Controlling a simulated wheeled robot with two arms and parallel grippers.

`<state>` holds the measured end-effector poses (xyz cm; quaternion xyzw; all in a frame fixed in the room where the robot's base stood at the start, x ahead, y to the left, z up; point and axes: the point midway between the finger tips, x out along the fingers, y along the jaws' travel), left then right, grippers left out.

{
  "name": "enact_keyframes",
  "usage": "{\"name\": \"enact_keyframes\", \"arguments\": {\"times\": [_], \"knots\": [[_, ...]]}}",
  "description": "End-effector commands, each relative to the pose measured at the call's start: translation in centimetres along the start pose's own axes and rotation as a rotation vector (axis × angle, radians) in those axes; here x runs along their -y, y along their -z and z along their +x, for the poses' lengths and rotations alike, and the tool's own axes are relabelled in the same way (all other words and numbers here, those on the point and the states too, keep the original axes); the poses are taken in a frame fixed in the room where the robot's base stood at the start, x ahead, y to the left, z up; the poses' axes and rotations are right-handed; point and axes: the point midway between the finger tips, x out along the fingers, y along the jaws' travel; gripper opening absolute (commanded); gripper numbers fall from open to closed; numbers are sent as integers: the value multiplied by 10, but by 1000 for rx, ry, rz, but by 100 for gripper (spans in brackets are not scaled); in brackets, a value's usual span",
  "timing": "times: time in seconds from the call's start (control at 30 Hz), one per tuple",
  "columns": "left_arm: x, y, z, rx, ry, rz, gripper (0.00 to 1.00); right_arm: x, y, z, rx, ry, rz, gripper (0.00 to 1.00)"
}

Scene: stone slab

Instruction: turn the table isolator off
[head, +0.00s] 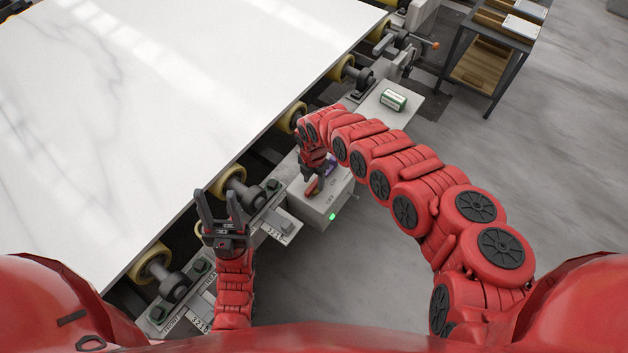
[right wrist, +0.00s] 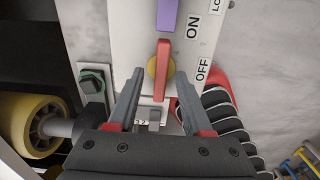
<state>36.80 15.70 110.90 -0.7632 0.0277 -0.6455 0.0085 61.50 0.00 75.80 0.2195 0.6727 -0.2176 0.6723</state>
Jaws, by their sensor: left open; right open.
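The table isolator is a pale grey box (head: 325,208) on the machine's edge, with ON and OFF labels and a lit green lamp (head: 332,217). Its red handle (right wrist: 163,66) sits on a yellow disc (right wrist: 153,68) and runs up and down in the right wrist view; I cannot tell which label it points to. My right gripper (right wrist: 160,74) is open, one finger on each side of the handle, with visible gaps; the gripper also shows over the box in the head view (head: 313,178). My left gripper (head: 216,195) is open and empty near the slab's edge.
A white marble slab (head: 150,80) lies on yellow rollers (head: 230,183) at left. A purple piece (right wrist: 168,14) is on the box beyond the handle. A green-and-white box (head: 393,100) lies on the grey rail.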

Motion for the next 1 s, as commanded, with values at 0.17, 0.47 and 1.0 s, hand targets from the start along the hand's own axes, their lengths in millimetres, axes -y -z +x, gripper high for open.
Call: {"name": "enact_keyframes", "arguments": {"times": [0.17, 0.47, 1.0], "knots": [[0, 0, 0, 0, 0, 0, 50, 1, 0, 6, 2, 2, -1, 50], [0, 0, 0, 0, 0, 0, 50, 1, 0, 7, 2, 2, 0, 37], [0, 0, 0, 0, 0, 0, 50, 1, 0, 7, 1, 2, 4, 0]]}}
